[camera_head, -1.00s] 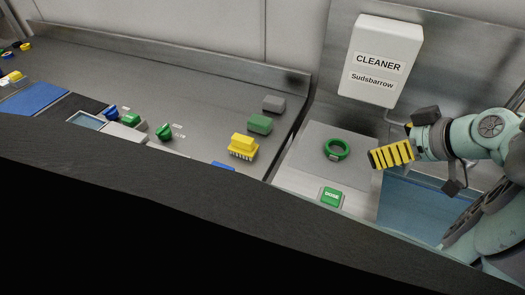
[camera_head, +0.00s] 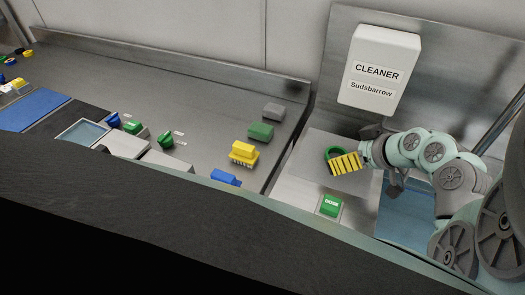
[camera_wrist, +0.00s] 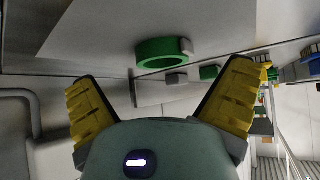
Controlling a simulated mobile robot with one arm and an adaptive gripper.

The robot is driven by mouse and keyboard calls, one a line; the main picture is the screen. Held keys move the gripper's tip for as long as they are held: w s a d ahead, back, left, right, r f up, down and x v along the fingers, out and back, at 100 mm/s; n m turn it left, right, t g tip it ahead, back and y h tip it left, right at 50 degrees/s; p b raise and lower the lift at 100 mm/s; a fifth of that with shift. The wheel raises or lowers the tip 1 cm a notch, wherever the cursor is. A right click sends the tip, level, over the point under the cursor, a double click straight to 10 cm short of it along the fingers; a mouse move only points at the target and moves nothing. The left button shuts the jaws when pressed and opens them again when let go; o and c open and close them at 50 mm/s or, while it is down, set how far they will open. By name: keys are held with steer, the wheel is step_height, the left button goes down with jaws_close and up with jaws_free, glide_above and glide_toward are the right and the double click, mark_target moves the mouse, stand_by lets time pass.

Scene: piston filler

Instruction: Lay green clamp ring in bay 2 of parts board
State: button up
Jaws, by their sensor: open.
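The green clamp ring (camera_head: 334,154) lies on the grey plate beside the sink, below the cleaner dispenser. In the head view my gripper (camera_head: 346,163) is at the ring and covers part of it. In the wrist view the ring (camera_wrist: 163,51) shows ahead of my gripper (camera_wrist: 165,95), between the two yellow fingers and beyond their tips. The fingers are spread wide with nothing between them, and no contact with the ring is visible. I cannot make out the parts board or its bay 2 with certainty.
A green DOSE button (camera_head: 330,205) sits in front of the ring. The white cleaner dispenser (camera_head: 380,66) hangs above. A blue sink (camera_head: 405,217) lies right. Yellow (camera_head: 243,152), green (camera_head: 261,131) and grey (camera_head: 273,111) brushes or blocks stand on the left counter.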

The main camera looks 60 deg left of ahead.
mark_target(331, 156)
steer(key=shift+x, duration=1.6)
steer(key=shift+s+r, duration=0.1)
steer(key=shift+s, duration=0.05)
steer(key=c, duration=1.4)
steer(key=shift+r, duration=0.2)
step_height(331, 156, up, 10)
steer(key=shift+f, duration=0.1)
